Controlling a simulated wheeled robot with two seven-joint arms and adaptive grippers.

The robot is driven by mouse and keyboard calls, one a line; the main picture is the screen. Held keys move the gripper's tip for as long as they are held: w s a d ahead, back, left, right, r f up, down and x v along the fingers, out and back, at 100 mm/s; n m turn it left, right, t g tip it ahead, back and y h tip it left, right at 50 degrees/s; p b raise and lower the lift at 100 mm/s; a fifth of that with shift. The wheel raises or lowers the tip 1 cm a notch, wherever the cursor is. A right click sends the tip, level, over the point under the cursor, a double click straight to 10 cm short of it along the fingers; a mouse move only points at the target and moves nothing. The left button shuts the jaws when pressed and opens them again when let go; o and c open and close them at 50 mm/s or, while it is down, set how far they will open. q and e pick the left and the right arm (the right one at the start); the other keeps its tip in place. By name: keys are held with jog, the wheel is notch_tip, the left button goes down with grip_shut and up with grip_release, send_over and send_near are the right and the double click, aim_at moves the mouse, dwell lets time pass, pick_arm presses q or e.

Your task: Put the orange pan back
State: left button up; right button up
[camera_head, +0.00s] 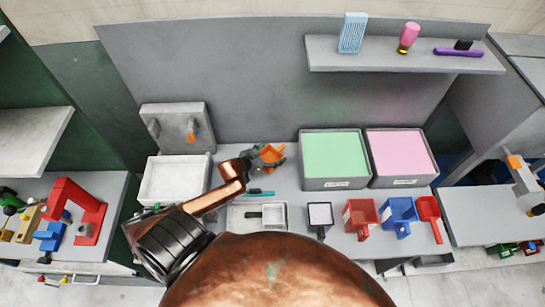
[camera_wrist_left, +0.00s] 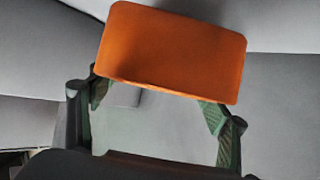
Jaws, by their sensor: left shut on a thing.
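The orange pan (camera_head: 273,153) is small in the head view, raised in front of the grey back panel, left of the green foam box. It fills the upper middle of the left wrist view (camera_wrist_left: 172,50) as a tilted orange slab with rounded corners. My left gripper (camera_head: 265,160) is shut on it, with fingertips (camera_wrist_left: 158,98) at its lower edge in the wrist view. The grip point itself is partly hidden. My right gripper is not in view.
A white tray (camera_head: 152,187) stands left. Foam boxes, green (camera_head: 333,184) and pink (camera_head: 403,182), stand behind.

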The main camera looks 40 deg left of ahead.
aim_at(274, 156)
pick_arm(q)
jog(key=shift+w+a+f, duration=0.1)
jog(key=shift+f, duration=1.6)
jog(key=shift+w+f, duration=0.1)
jog(key=o, duration=1.4)
jog(key=shift+s+a+r, duration=0.1)
jog(key=shift+s+r, duration=0.15)
jog(key=shift+s, duration=0.2)
jog(key=v, duration=1.1)
jog(key=shift+r, duration=0.1)
